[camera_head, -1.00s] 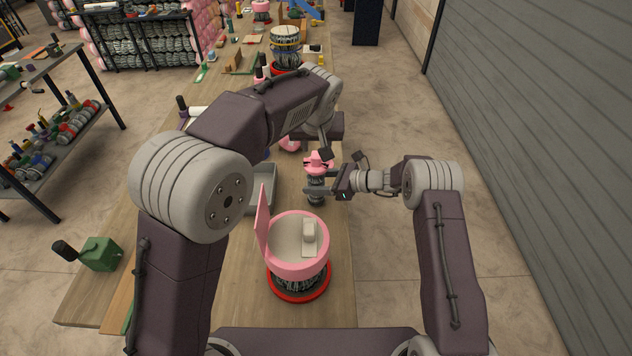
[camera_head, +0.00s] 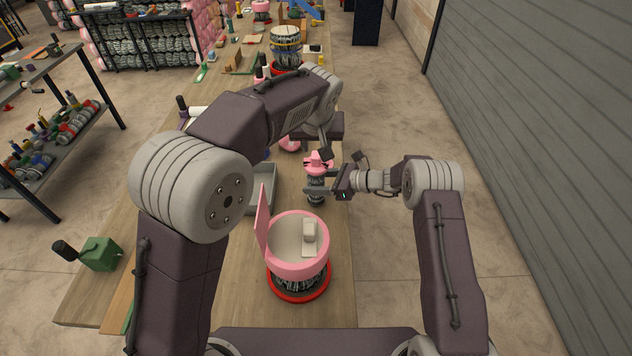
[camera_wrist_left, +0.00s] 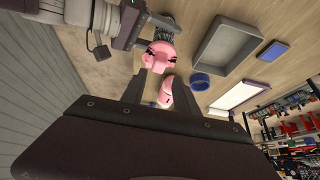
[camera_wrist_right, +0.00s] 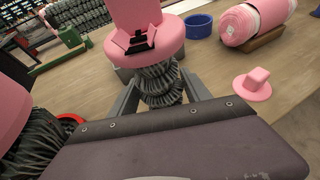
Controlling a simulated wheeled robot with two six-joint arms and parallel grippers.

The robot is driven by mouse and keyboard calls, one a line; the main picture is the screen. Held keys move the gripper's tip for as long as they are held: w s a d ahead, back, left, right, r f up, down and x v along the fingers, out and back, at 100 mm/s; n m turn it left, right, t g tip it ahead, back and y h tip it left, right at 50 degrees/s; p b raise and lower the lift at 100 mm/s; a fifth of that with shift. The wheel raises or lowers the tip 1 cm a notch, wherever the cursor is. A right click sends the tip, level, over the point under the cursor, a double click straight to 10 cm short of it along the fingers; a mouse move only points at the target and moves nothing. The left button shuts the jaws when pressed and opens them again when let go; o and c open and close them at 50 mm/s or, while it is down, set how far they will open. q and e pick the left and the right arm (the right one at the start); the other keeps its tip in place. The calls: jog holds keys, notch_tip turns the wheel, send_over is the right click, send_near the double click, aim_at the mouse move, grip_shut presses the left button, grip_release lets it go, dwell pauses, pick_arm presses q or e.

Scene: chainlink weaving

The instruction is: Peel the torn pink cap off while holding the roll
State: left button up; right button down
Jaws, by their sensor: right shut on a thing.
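The roll (camera_head: 316,190) stands upright on the bench, a dark grey chainlink bundle. On its top sits the pink cap (camera_head: 318,161), with black torn marks; it also shows in the left wrist view (camera_wrist_left: 160,56) and the right wrist view (camera_wrist_right: 150,50). My right gripper (camera_head: 314,190) is shut on the roll below the cap, with a finger on each side of the mesh (camera_wrist_right: 160,88). My left gripper (camera_head: 325,152) is above and beside the cap, its fingers (camera_wrist_left: 175,103) apart with nothing held.
A larger pink-topped bundle (camera_head: 298,265) with its lid raised stands nearer on a red base. A grey tray (camera_head: 262,190) lies left of the roll. A blue ring (camera_wrist_right: 198,26), a pink roll (camera_wrist_right: 255,22) and a loose small pink cap (camera_wrist_right: 257,85) are close by.

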aim_at(316, 155)
pick_arm(q)
jog(key=o, duration=0.3)
jog(key=shift+m+g, duration=0.5)
jog(key=shift+g, duration=0.1)
jog(key=x, duration=0.3)
jog(key=w+x, duration=0.1)
jog(key=x, duration=0.5)
jog(key=shift+w+r, duration=0.1)
jog(key=shift+w, duration=0.25)
grip_shut()
jog(key=c, duration=0.8)
grip_release()
jog(key=shift+r, duration=0.1)
grip_shut()
